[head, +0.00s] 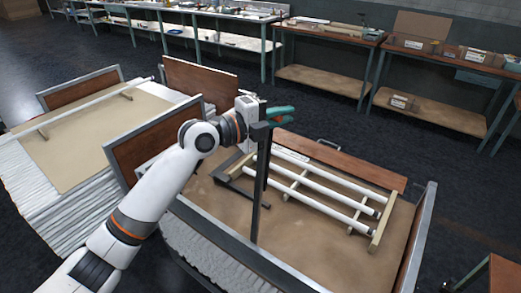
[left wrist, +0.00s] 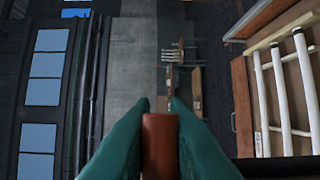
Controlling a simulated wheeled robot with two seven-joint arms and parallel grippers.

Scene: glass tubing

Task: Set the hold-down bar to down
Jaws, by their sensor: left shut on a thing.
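The hold-down bar (head: 257,190) is a dark, slim bar standing nearly upright at the left part of a wooden crate (head: 335,152). My left gripper (head: 277,114), with teal fingers, is at the top of the bar. In the left wrist view its fingers (left wrist: 160,120) are closed on a reddish-brown handle (left wrist: 160,146). The fingers hide part of the bar's top end. White glass tubes (head: 325,204) lie on a wooden rack in the crate, and they also show in the left wrist view (left wrist: 283,98). My right gripper is not in view.
A second crate with a tan sheet (head: 85,148) stands on the left. Workbenches (head: 330,38) with small parts line the back wall. Dark open floor (head: 300,110) lies between the crates and benches. The crate's metal-edged end wall (head: 417,240) rises at the right.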

